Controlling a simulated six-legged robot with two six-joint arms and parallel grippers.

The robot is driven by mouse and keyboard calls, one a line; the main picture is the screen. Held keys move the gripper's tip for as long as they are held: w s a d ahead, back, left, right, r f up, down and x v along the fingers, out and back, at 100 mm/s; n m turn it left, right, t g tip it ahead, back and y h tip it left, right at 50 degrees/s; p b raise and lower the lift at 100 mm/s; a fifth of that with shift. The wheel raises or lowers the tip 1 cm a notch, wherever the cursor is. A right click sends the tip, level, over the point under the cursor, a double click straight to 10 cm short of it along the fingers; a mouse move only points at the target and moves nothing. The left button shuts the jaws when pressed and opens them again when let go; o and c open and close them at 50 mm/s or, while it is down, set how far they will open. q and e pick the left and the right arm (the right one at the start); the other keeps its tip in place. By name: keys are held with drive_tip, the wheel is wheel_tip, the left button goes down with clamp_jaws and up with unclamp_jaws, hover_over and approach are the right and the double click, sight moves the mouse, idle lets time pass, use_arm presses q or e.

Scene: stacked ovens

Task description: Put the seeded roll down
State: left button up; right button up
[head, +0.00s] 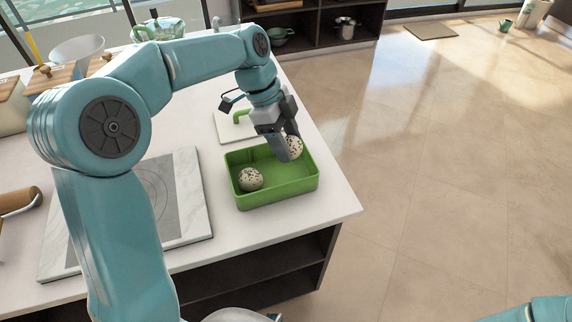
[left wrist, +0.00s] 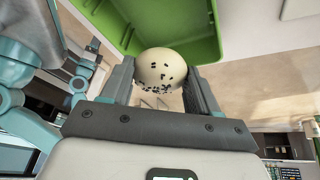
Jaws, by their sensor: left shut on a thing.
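My left gripper (head: 283,150) is shut on a pale seeded roll (head: 294,147) with dark specks. It holds the roll at the far right part of a green tray (head: 280,201). In the left wrist view the roll (left wrist: 160,68) sits between the two fingers (left wrist: 160,90), with the green tray (left wrist: 205,50) beyond it. I cannot tell whether the held roll touches the tray. A second seeded roll (head: 250,179) lies in the left part of the tray. My right gripper is not in view.
The tray stands on a white counter (head: 338,201) near its right edge, with tiled floor beyond. A marble-edged cooktop panel (head: 188,205) lies to the left. A white board (head: 228,127) with a green handle (head: 241,116) is behind the tray. The tray's right floor is clear.

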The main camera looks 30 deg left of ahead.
sight(292, 175)
use_arm(q)
wheel_tip(292, 175, down, 8)
drive_tip(key=shift+r, duration=0.25)
drive_tip(key=shift+d, duration=0.1)
drive_tip(key=shift+f+b, duration=0.25)
drive_tip(key=shift+b, duration=0.05)
drive_tip(key=o, duration=0.8)
drive_tip(key=shift+r, duration=0.1)
drive_tip(key=shift+r, duration=0.1)
drive_tip(key=p+v, duration=0.1)
drive_tip(key=v, duration=1.1)
drive_tip(key=shift+r, duration=0.1)
